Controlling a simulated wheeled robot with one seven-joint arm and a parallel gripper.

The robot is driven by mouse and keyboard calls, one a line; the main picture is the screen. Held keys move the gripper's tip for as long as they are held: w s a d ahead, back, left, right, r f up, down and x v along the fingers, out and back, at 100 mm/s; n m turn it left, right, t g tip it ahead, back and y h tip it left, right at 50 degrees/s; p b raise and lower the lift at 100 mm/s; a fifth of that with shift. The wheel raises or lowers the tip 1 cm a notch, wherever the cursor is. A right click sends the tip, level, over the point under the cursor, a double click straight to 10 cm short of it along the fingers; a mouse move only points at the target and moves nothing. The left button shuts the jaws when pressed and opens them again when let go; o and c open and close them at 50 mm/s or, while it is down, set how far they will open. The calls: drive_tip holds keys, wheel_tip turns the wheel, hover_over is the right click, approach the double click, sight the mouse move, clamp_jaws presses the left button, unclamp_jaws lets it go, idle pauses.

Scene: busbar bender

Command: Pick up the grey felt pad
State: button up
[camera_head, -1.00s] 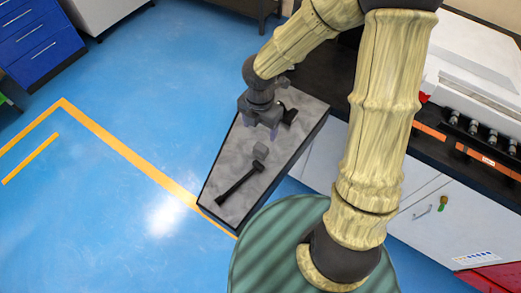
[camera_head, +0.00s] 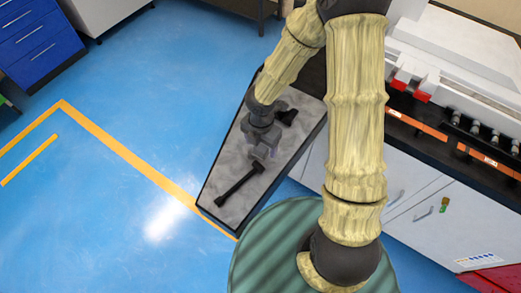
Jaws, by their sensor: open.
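The small grey felt pad (camera_head: 259,153) lies on the grey top of a narrow table (camera_head: 226,203), just above the end of a dark tool. My gripper (camera_head: 263,152) is low over the table, right at the pad, with its jaws open. The fingers partly cover the pad, so I cannot tell whether they touch it or stand just around it.
A black long-handled tool (camera_head: 238,187) lies on the table just below the pad. Another black object (camera_head: 287,116) lies near the table's far end, close to my wrist. A bench with white cabinets (camera_head: 410,203) stands on the right. Blue floor (camera_head: 110,200) is open on the left.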

sight(261, 147)
wheel_tip(261, 147, down, 2)
drive_tip(key=shift+f, duration=0.15)
idle(0.4)
drive_tip(key=c, duration=1.1)
drive_tip(key=shift+r, duration=0.2)
wheel_tip(261, 147, up, 10)
drive_tip(key=shift+f+p, duration=0.1)
drive_tip(key=shift+p, duration=0.85)
